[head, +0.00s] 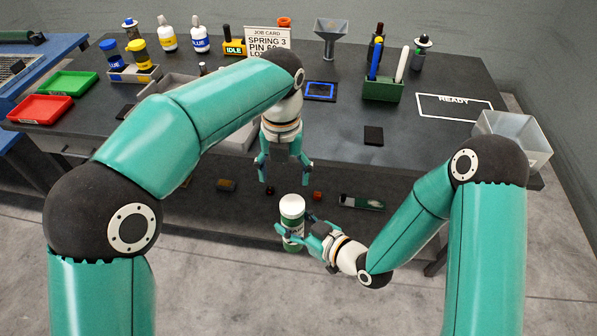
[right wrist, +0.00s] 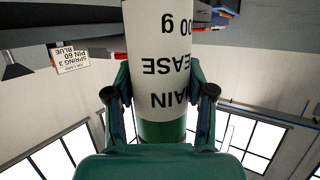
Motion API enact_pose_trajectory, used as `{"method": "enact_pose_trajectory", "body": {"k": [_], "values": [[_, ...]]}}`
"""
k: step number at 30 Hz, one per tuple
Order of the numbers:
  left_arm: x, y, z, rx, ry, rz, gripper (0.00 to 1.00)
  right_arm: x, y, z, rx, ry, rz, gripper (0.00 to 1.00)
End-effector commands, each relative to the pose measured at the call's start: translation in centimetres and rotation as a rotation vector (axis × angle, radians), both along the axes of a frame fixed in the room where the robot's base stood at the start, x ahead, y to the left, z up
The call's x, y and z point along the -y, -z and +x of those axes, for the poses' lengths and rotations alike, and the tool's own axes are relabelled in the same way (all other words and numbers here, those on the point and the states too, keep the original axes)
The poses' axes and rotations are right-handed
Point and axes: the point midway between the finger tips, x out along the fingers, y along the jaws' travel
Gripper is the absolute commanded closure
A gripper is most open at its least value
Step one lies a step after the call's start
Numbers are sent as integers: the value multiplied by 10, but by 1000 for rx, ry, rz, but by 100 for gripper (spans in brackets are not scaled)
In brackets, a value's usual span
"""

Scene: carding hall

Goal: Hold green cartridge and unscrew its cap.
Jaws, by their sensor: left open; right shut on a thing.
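The green and white cartridge (head: 292,241) is held about upright in front of the bench, with a white cap (head: 291,205) on its top. My right gripper (head: 299,229) is shut on its body from the right. In the right wrist view the cartridge (right wrist: 160,60) fills the space between both fingers; its white label carries upside-down black lettering, with green below. The cap is not clearly seen there. My left gripper (head: 286,176) is open and empty, fingers pointing down, above and slightly behind the cap. It appears apart from the cap.
The dark bench (head: 330,135) lies behind, with a funnel (head: 331,35), a job card (head: 267,44), a green pen holder (head: 382,90) and a clear bin (head: 515,135). Red (head: 40,109) and green trays (head: 66,84) stand left. Small items lie below the bench's front edge.

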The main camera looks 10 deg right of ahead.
Motion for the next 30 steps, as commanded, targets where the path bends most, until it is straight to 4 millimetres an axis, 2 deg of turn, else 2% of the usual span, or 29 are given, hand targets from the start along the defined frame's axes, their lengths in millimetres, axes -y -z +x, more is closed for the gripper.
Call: {"method": "enact_pose_trajectory", "body": {"k": [3,8,21,30], "values": [[18,-9,-10,19,41,-2,24,0,-1,0,3,1,1,100],[26,-5,-15,24,57,-2,24,0,-1,0,3,1,1,100],[25,55,-15,21,57,0,24,0,-1,0,3,1,1,100],[25,70,-14,23,56,-2,24,0,-2,1,5,0,2,100]]}}
